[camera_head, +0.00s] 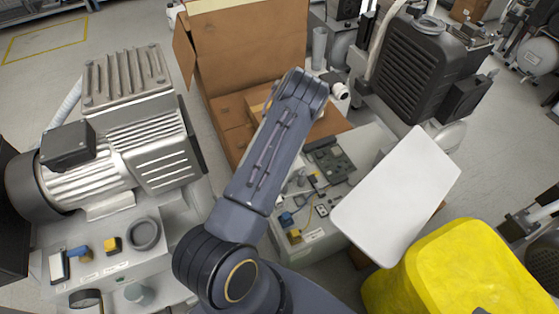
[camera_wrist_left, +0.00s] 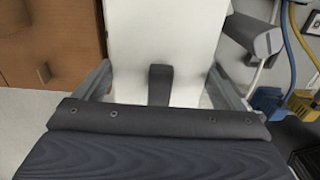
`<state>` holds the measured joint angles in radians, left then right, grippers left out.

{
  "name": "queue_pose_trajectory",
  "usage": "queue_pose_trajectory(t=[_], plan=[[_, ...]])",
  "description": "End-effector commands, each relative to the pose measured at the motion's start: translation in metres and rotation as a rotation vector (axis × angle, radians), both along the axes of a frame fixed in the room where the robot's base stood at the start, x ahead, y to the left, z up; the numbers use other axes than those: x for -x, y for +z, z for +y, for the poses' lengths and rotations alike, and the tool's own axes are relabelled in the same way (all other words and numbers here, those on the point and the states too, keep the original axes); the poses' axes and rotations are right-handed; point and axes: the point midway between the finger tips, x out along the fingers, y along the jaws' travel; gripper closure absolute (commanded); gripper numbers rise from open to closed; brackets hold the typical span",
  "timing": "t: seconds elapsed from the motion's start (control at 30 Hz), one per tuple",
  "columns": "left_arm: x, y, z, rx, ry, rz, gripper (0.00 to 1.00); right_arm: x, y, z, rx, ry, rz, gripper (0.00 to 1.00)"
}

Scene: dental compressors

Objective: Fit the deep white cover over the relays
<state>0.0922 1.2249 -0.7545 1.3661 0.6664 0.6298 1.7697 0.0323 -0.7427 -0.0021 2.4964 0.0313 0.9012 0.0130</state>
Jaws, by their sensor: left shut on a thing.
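The deep white cover (camera_head: 398,195) is held tilted in the air at the right of the open control unit, its smooth outer face toward the head camera. In the left wrist view the cover (camera_wrist_left: 160,30) stands between the fingers of my left gripper (camera_wrist_left: 160,72), which is shut on it. In the head view that gripper is hidden behind my arm and the cover. The dark relays (camera_head: 328,160) sit exposed in the open unit (camera_head: 300,238), among wires and blue and yellow parts. The cover and arm hide part of this unit. My right gripper is not in view.
An open cardboard box (camera_head: 245,45) stands behind the unit. A silver compressor (camera_head: 135,125) is at the left, a black finned one (camera_head: 425,60) at the back right. A yellow container (camera_head: 465,275) stands close below the cover. Floor shows at the far right.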

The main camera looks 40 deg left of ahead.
Motion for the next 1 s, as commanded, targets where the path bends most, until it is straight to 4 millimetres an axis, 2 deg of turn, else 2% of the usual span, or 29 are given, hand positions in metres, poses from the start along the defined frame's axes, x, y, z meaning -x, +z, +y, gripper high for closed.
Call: queue_pose_trajectory(t=[0.3,0.33,0.4,0.77,1.0], plan=[[0.0,-0.003,0.0,0.0,0.0,0.0,0.36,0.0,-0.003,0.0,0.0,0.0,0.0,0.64],[0.0,-0.003,0.0,0.0,0.0,0.0,0.07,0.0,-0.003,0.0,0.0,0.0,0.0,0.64],[0.0,-0.003,0.0,0.0,0.0,0.0,0.0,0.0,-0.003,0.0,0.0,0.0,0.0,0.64],[0.0,-0.002,0.0,0.0,0.0,0.0,0.0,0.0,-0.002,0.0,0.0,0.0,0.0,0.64],[0.0,0.017,0.0,0.0,0.0,-0.001,0.0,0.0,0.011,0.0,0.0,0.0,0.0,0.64]])
